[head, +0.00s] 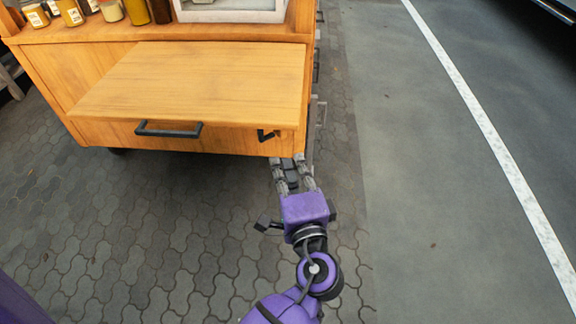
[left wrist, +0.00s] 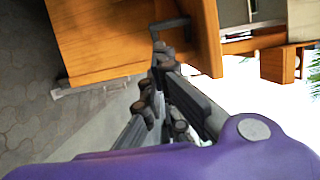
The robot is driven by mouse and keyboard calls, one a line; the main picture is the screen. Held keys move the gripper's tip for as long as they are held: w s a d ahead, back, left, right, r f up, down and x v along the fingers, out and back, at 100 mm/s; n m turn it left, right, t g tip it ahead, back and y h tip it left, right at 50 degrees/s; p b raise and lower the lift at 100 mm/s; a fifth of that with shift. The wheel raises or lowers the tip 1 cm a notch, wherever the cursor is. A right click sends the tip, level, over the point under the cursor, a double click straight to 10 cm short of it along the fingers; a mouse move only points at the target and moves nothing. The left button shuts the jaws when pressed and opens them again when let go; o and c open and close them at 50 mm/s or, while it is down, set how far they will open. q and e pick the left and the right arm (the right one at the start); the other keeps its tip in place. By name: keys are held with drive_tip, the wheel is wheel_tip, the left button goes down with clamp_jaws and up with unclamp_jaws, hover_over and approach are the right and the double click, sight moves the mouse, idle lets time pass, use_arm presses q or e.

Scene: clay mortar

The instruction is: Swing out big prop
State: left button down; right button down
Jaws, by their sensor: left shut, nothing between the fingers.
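A wooden cart (head: 50,72) has a flat leaf (head: 200,80) standing out level from its front. Below the leaf, a small black bracket (head: 265,135) shows near the cart's right corner. It may belong to the big prop, but I cannot tell. A black hooked part (left wrist: 172,28) shows on the wood in the left wrist view. My left gripper (head: 287,160) is shut and empty at the lower front right corner of the cart, its fingertips close to the wood. Whether they touch it is unclear. My right gripper is not in view.
A black bar handle (head: 168,130) sits on the cart's front under the leaf. Several jars (head: 111,10) and a white-framed box (head: 230,10) stand on top. Paving in front and grey road (head: 430,200) at right are clear.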

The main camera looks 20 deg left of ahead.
use_arm(q)
drive_tip(key=x, duration=0.7)
drive_tip(key=shift+w, duration=0.3)
drive_tip(key=shift+s+a, duration=0.1)
drive_tip(key=shift+a, duration=0.1)
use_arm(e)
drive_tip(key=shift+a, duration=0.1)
